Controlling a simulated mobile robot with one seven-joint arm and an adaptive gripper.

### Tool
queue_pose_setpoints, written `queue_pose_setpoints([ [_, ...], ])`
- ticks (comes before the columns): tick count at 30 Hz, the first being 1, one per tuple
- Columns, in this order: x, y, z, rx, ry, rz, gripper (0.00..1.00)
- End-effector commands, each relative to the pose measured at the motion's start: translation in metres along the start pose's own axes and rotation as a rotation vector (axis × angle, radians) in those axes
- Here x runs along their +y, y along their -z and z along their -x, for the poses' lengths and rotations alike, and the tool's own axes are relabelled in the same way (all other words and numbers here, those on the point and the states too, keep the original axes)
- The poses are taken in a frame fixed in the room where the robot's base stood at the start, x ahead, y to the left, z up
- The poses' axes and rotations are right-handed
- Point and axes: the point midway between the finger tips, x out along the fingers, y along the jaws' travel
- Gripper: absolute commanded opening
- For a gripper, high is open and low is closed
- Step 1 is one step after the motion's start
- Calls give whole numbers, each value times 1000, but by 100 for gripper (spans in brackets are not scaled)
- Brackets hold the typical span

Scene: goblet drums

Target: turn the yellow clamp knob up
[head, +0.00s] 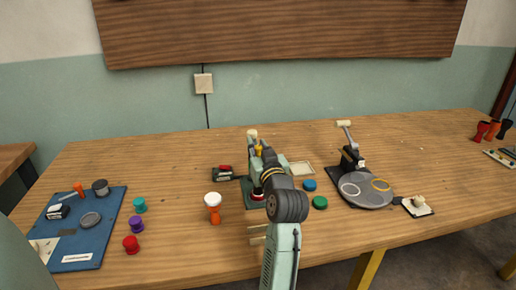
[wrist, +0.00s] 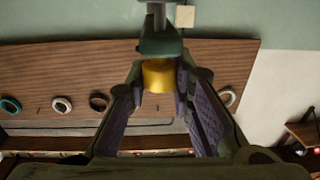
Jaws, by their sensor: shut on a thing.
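The yellow clamp knob (wrist: 159,76) sits between the fingers of my gripper (wrist: 160,88) in the wrist view, under a dark green block with a metal rod above it. The fingers are shut on the knob's sides. In the head view only a small yellow piece of the knob (head: 259,150) shows behind my gripper (head: 261,156). The clamp stand's dark green base (head: 251,203) rests on the table, mostly hidden by my arm.
On the wooden table (head: 330,240), a white and orange goblet drum (head: 213,207) stands left of the stand. Blue (head: 309,185) and green (head: 319,202) round pieces lie right of it. A second press with a grey plate (head: 367,200) stands further right. A blue mat (head: 84,235) lies left.

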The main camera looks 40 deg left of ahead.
Motion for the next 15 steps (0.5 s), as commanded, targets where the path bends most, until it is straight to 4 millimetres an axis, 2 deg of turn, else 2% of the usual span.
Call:
queue_pose_setpoints([
  [15,4,-4,0,1,380,3,0],
])
